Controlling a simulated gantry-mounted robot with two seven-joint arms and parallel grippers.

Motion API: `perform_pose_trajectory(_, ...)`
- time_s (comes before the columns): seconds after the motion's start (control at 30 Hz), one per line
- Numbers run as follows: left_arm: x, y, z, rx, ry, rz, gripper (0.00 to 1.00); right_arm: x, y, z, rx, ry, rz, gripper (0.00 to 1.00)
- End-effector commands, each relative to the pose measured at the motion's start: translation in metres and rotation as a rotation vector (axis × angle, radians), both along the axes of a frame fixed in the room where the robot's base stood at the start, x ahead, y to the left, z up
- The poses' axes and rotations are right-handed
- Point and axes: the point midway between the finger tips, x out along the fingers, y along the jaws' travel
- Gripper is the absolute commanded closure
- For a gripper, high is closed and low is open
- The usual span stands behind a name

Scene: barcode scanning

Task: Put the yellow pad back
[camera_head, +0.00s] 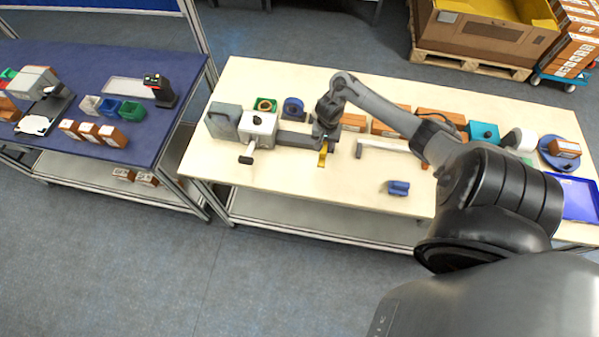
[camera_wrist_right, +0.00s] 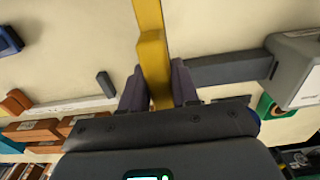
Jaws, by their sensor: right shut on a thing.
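The yellow pad (camera_head: 322,159) is a long narrow piece near the left-middle of the pale table. My right gripper (camera_head: 325,142) is shut on it, and the pad hangs at its fingertips. In the right wrist view the pad (camera_wrist_right: 152,50) runs up from between the two dark fingers (camera_wrist_right: 158,88). A dark grey bar (camera_head: 293,139) reaches from a grey and white device (camera_head: 258,128) to beside the gripper. In the wrist view the bar (camera_wrist_right: 228,70) lies just right of the pad. I cannot tell whether the pad touches the table. My left gripper is not in view.
A blue object (camera_head: 398,188) lies near the front edge. A grey case (camera_head: 222,121) stands at left. The front middle of the table is clear.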

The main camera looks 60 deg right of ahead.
Motion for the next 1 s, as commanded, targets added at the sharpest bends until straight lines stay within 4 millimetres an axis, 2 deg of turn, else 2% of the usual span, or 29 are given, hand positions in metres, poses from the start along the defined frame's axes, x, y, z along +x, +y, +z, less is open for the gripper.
perform_pose_trajectory(0.3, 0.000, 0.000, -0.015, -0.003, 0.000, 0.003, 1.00, 0.033, 0.056, -0.040, 0.006, -0.001, 0.002, 1.00)
perform_pose_trajectory(0.5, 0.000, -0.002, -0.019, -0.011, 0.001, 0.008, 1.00, 0.048, 0.080, -0.056, 0.003, -0.001, 0.001, 1.00)
perform_pose_trajectory(0.77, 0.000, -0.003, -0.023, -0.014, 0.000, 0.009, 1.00, 0.053, 0.089, -0.066, 0.002, 0.001, -0.001, 1.00)
perform_pose_trajectory(1.0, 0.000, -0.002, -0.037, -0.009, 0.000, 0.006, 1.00, 0.053, 0.089, -0.096, 0.002, 0.002, 0.000, 1.00)
